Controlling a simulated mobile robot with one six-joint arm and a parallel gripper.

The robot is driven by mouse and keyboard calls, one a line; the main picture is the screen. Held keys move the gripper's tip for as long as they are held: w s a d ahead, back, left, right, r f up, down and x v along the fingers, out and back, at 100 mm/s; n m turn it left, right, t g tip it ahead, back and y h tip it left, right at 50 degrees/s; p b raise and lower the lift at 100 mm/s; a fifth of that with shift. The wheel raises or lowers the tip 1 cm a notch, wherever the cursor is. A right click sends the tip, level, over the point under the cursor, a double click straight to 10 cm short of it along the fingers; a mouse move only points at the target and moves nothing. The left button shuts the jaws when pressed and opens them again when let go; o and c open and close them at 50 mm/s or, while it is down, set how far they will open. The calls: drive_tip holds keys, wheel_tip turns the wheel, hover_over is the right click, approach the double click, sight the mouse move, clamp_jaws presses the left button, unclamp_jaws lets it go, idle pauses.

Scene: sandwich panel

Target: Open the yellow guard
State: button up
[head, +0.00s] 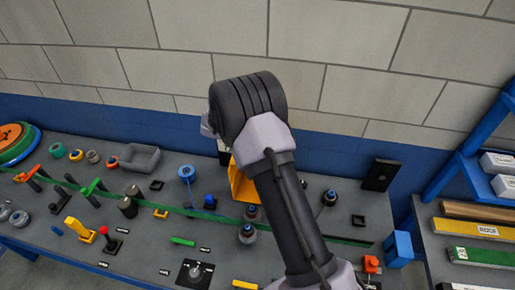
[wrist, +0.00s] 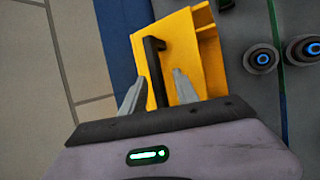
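The yellow guard (wrist: 181,56) has a black bar handle (wrist: 155,72) on its face. In the wrist view the handle lies between the two fingers of my gripper (wrist: 158,92). The fingers are apart, with visible gaps beside the handle, so my gripper is open. In the head view only part of the yellow guard (head: 242,186) shows, and my arm covers the rest. My fingers are hidden there behind the arm. I cannot tell what lies behind the guard.
Round buttons with blue rings (wrist: 263,58) sit right of the guard in the wrist view. The panel (head: 140,232) carries several levers, knobs and switches. A block wall (head: 350,90) rises behind it. A blue shelf (head: 462,160) stands at the right.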

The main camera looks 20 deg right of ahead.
drive_tip(key=v, duration=1.7)
drive_tip(key=shift+r+p, duration=0.15)
drive_tip(key=shift+p, duration=0.15)
